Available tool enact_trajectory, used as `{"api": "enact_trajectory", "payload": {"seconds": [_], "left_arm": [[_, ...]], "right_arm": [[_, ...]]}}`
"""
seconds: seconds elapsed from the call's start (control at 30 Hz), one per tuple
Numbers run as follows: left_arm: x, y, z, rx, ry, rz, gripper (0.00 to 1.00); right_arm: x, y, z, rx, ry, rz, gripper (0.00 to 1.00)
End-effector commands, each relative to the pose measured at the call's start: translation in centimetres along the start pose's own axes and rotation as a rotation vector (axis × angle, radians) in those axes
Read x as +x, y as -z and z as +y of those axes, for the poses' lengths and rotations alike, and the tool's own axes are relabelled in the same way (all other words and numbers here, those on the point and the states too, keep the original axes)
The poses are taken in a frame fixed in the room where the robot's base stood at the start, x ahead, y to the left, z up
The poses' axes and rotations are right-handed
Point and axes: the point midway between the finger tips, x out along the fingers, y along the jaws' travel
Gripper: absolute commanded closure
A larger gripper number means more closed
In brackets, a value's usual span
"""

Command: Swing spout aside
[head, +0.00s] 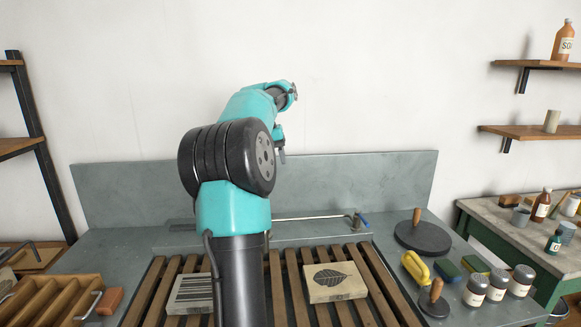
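The spout (315,217) is a thin metal pipe running level across the back of the grey sink. The pipe's left part passes behind my arm and is hidden. One teal and black arm rises from the bottom, left of centre, and I take it as my left. Its gripper (281,153) points down in front of the back panel, above the pipe in the picture. It is too small and edge-on to show open or shut. My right gripper is out of view.
A slatted wooden rack (275,285) bears a leaf-marked stone (336,282) and a striped stone (190,293). On the right are a dark round disc with a knob (422,238), a yellow handled object (415,267) and several jars (497,284). A wooden tray (60,290) stands left.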

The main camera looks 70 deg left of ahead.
Motion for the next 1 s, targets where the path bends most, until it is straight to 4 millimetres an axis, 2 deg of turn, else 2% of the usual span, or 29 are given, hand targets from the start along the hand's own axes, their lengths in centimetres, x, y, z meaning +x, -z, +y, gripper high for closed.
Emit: {"api": "enact_trajectory", "payload": {"seconds": [0.3, 0.73, 0.87, 1.0], "left_arm": [[2.9, 1.1, 2.0, 0.064, -0.020, 0.011, 0.52], [3.5, 1.4, 2.4, 0.078, -0.025, 0.016, 0.52], [3.6, 1.4, 2.7, 0.090, -0.022, 0.013, 0.63], [4.3, 1.4, 4.3, 0.179, -0.004, -0.013, 0.76]], "right_arm": [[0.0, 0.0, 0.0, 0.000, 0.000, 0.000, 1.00], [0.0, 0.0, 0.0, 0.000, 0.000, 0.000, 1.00], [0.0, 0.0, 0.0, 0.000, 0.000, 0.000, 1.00], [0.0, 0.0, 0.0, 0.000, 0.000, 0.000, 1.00]]}}
